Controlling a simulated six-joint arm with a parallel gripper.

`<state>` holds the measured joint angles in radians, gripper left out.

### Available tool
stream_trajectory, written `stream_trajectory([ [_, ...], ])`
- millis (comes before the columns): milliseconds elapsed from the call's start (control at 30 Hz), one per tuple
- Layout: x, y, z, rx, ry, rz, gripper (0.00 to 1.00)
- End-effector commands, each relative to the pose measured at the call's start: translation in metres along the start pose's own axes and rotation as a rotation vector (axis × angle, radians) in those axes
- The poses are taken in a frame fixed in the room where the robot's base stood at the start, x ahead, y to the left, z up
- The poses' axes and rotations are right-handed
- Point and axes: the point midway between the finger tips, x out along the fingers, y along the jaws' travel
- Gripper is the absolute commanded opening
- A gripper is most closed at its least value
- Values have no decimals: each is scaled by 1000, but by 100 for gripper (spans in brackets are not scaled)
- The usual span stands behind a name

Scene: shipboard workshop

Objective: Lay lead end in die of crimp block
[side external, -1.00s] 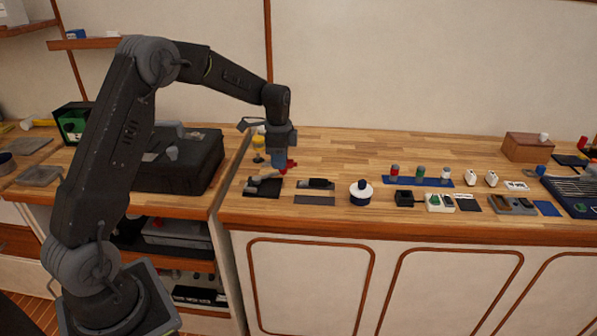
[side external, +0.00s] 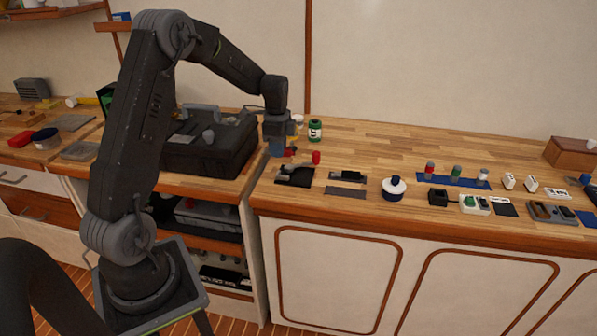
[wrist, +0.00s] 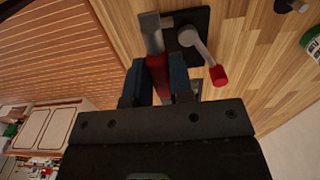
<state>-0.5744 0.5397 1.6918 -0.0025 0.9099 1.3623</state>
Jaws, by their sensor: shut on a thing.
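My gripper (side external: 277,150) hangs low at the left end of the bench, just behind and left of the crimp block (side external: 294,180). In the wrist view its blue fingers (wrist: 157,84) are shut on a red lead (wrist: 158,72). The crimp block there shows a black base (wrist: 199,16) and a grey lever with a red knob (wrist: 218,75). A grey piece (wrist: 152,32) lies in line with the lead beside the base; I cannot tell whether it is the lead's end or part of the block. The die is not clear.
A black toolbox (side external: 210,145) stands left of the gripper. A green-labelled jar (side external: 315,130) stands behind the block. A black holder (side external: 347,176), a blue-and-white round pot (side external: 394,189) and a blue strip of small bottles (side external: 455,181) lie to the right. Bare bench lies behind them.

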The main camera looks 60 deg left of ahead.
Motion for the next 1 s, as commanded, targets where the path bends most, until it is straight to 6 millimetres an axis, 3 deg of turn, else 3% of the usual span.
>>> stream_trajectory([
  [100,17,-3,-27,5,0,2,0],
  [300,32,-6,-53,1,0,0,0],
  [467,38,-7,-57,-2,0,0,0],
  [733,72,-7,-56,-2,-1,1,0],
  [1000,74,-7,-56,-1,0,-1,0],
])
